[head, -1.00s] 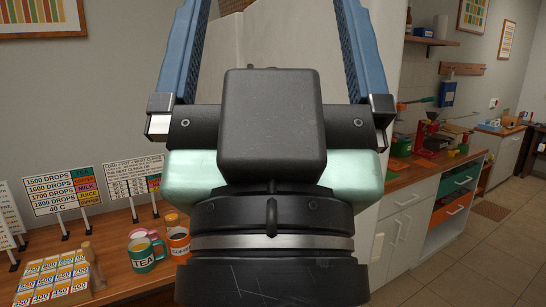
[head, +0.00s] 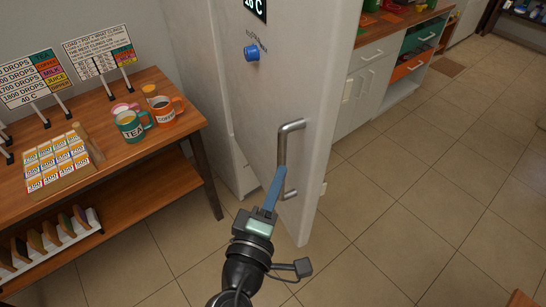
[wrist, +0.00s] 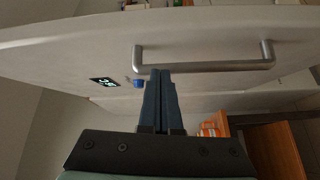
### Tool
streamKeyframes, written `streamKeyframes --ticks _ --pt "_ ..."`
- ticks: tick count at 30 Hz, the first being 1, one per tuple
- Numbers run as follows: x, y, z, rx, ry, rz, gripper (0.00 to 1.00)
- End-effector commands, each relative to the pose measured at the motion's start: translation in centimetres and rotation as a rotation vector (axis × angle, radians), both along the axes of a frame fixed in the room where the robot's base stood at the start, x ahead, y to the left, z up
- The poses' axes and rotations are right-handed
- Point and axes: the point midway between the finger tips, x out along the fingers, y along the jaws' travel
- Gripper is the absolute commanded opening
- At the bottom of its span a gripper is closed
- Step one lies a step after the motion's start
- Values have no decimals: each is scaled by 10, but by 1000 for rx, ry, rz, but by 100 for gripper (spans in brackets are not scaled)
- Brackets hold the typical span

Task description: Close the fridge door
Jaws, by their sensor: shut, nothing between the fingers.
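The fridge door (head: 262,100) is the tall pale panel in the middle of the head view, standing at an angle to the fridge body (head: 200,80) on its left. It carries a metal bar handle (head: 283,145), a blue knob (head: 252,53) and a dark temperature display. My gripper (head: 281,172) has its blue fingers together, at the lower part of the handle. In the wrist view the shut fingers (wrist: 160,72) point at the door (wrist: 90,50), with their tips at the handle bar (wrist: 215,67). I cannot tell whether they touch it. Nothing shows between them.
White cabinets (head: 366,88) with a wooden counter stand behind on the right. The tiled floor (head: 430,190) is clear right of the door.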

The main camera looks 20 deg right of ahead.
Motion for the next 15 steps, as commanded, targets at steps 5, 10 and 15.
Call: streamKeyframes --ticks 5,10,15 --pt "-15 -1 -29 -111 106 -19 0" --pt "-3 -11 -27 -121 110 -22 0" --pt "23 -30 -26 -119 108 -23 0"
